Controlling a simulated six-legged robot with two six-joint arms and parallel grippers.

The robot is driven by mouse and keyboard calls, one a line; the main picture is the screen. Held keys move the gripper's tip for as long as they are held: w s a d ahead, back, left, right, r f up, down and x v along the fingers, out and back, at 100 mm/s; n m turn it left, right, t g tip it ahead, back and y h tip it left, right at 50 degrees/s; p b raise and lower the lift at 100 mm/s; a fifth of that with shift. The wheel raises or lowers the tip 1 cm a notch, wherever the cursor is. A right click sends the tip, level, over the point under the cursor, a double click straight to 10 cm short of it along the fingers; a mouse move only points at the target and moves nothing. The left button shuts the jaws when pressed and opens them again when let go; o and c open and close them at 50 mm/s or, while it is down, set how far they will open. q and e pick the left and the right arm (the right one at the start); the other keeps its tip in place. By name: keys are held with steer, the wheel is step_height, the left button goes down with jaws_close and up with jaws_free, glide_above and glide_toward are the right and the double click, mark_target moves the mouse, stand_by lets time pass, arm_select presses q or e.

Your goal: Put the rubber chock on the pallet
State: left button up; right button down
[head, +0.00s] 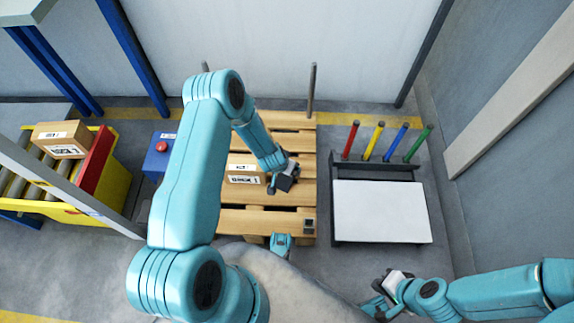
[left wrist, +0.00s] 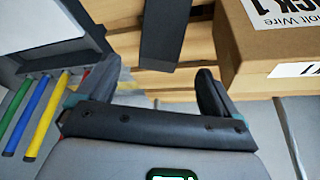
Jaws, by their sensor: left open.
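The wooden pallet (head: 262,221) lies on the floor in the middle of the head view. The dark rubber chock (head: 288,183) shows over its slats, right of a carton. In the left wrist view the chock (left wrist: 165,32) is a dark block beyond the fingertips, cut off by the top edge; no finger appears to touch it. My left gripper (head: 279,178) is over the pallet, partly hiding the chock in the head view. Its fingers (left wrist: 156,85) are apart and empty. My right gripper (head: 381,281) is low at the right, fingers apart, with nothing visible between them.
A carton (head: 243,170) sits on the pallet, close to the chock. A dark rack with a white panel (head: 381,211) and several coloured posts stands right of the pallet. A yellow roller conveyor (head: 62,207) with another carton (head: 62,138) is at the left. A metal post (head: 312,90) rises at the pallet's back.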

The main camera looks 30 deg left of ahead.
arm_select(q)
steer(key=s+d+r+g+h, duration=0.2)
steer(key=s+d+r, duration=0.3)
steer(key=s+d, duration=0.3)
steer(key=s+d+r+g+h, duration=0.2)
steer(key=s+d+r, duration=0.4)
steer(key=s+d, duration=0.3)
steer(key=shift+s+d+h+p, duration=0.3)
steer(key=shift+s+h, duration=0.1)
steer(key=shift+s, duration=0.7)
steer(key=shift+a, duration=0.1)
